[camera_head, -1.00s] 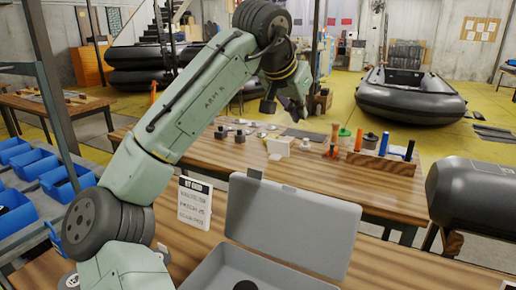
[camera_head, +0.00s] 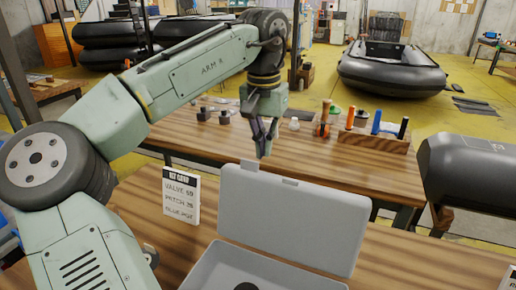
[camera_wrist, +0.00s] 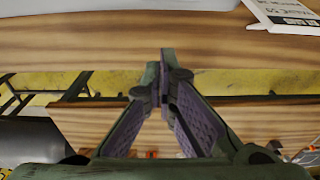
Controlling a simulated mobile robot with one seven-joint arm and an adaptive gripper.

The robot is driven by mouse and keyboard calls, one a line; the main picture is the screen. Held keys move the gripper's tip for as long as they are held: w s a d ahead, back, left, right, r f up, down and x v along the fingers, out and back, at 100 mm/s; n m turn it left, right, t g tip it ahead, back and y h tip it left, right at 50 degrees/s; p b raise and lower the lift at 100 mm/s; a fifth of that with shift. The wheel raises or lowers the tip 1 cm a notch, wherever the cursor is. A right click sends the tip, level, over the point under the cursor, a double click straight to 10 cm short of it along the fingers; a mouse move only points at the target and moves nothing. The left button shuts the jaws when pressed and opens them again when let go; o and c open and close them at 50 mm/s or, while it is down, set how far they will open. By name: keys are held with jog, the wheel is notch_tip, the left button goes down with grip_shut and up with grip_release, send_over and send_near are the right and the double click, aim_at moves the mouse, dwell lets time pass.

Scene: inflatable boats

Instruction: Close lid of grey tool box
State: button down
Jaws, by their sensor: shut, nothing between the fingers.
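The grey tool box (camera_head: 215,272) stands on the near wooden bench at the bottom of the head view. Its lid (camera_head: 292,217) stands open, tilted up at the back, and a dark round thing shows inside the box. My gripper (camera_head: 262,155) points down just above and behind the lid's upper left edge, near a small tab there. Its fingers are shut and empty. In the wrist view my gripper (camera_wrist: 167,55) shows with its fingertips together, above the gap between two wooden benches. A grey edge, apparently of the tool box (camera_wrist: 130,5), shows at the top of that view.
A white kit card (camera_head: 181,196) stands left of the box. The far bench (camera_head: 335,165) holds a wooden rack (camera_head: 375,138) with coloured tools and several small parts. A black cylinder (camera_head: 475,180) lies at the right. Inflatable boats lie behind.

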jog(key=shift+s+a+r+p, duration=0.1)
jog(key=shift+s+a+p, duration=0.3)
jog(key=shift+s, duration=0.45)
jog(key=shift+s+a+p, duration=0.25)
jog(key=shift+s+a, duration=0.1)
jog(key=shift+s, duration=0.5)
